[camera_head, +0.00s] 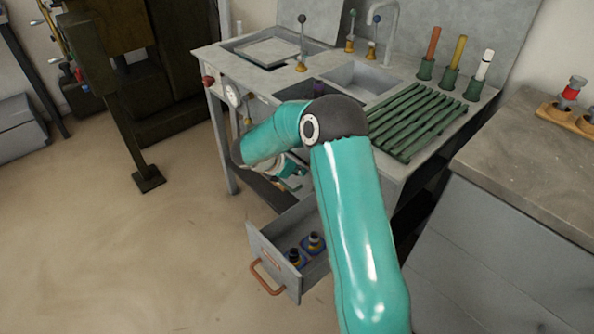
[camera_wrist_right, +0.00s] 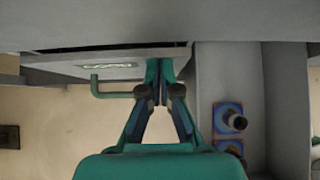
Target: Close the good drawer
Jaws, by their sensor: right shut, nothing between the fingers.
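A grey drawer with a copper-coloured handle (camera_head: 267,279) stands pulled out under the workbench in the head view. In the right wrist view, a second drawer front (camera_wrist_right: 60,72) carries a green label and a green handle (camera_wrist_right: 112,94). How far this drawer stands out is hard to tell. My right gripper (camera_wrist_right: 160,92) is shut and empty, with its fingertips close to the right end of the green-handled front. Whether they touch it is unclear. In the head view the right gripper (camera_head: 291,183) is partly hidden behind my arm. My left gripper is out of view.
The copper-handled drawer holds dark-topped parts on blue bases, one of them (camera_head: 314,243); they also show in the right wrist view (camera_wrist_right: 232,121). The workbench has a green slatted rack (camera_head: 425,120) and a sink. A grey cabinet (camera_head: 495,260) stands right.

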